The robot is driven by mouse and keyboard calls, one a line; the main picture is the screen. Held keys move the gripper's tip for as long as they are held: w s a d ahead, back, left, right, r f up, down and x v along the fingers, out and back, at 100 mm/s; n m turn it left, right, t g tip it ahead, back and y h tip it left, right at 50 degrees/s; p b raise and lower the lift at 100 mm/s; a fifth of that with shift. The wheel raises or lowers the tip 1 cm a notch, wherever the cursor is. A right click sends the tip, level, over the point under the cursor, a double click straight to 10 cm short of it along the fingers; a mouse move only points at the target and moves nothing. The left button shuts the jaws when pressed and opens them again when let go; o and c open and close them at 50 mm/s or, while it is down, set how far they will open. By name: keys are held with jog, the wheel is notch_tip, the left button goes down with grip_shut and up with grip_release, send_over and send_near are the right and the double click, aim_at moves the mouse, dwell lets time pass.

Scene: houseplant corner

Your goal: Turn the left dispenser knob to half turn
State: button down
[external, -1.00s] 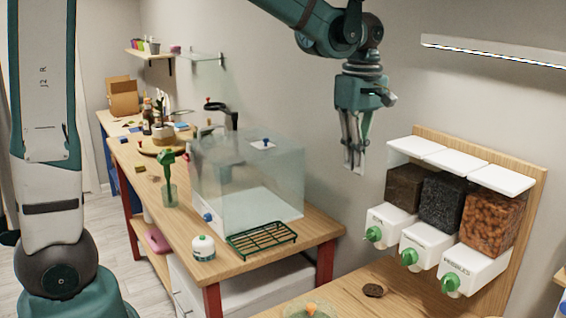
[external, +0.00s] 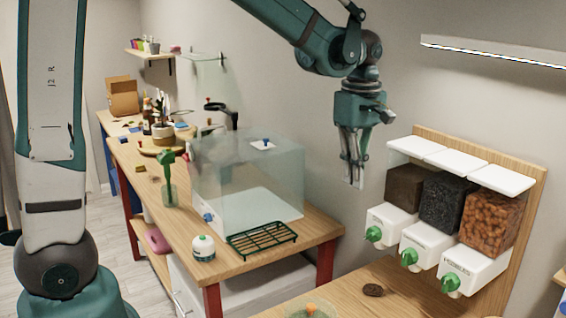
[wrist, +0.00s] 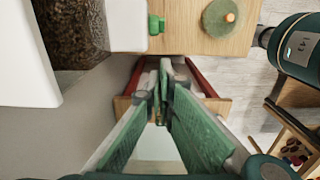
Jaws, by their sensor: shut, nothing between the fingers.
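Three dispensers hang on a wooden wall board at the right of the external view. The left dispenser (external: 405,187) holds brown soil and has a white outlet box with a green knob (external: 373,234) on its front. In the wrist view the green knob (wrist: 156,25) shows at the top, beside the white box. My gripper (external: 357,184) points down, above and left of the left dispenser, apart from it. Its fingers (wrist: 165,70) are together, with nothing seen between them. The knob's exact turn angle is too small to tell.
The middle dispenser (external: 447,203) holds black grains and the right one (external: 489,222) orange pebbles. A glass tank (external: 248,180) and green rack (external: 262,240) stand on the workbench to the left. A dark round piece (external: 373,290) lies on the wooden counter below.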

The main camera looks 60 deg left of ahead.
aim_at(372, 235)
notch_tip(372, 235, down, 11)
jog(key=d, duration=0.2)
jog(key=shift+d, duration=0.4)
jog(key=shift+a+f+h+b, duration=0.25)
jog(key=shift+f+h+b, duration=0.25)
jog(key=shift+h+b, duration=0.5)
dwell(0.9)
jog(key=shift+h, duration=0.4)
jog(key=shift+a+f+h+b, duration=0.1)
jog(key=shift+f+h+b, duration=0.35)
jog(key=shift+h+b, duration=0.45)
jog(key=shift+f+b, duration=0.75)
jog(key=shift+b, duration=0.35)
jog(key=shift+r, duration=0.2)
dwell(0.6)
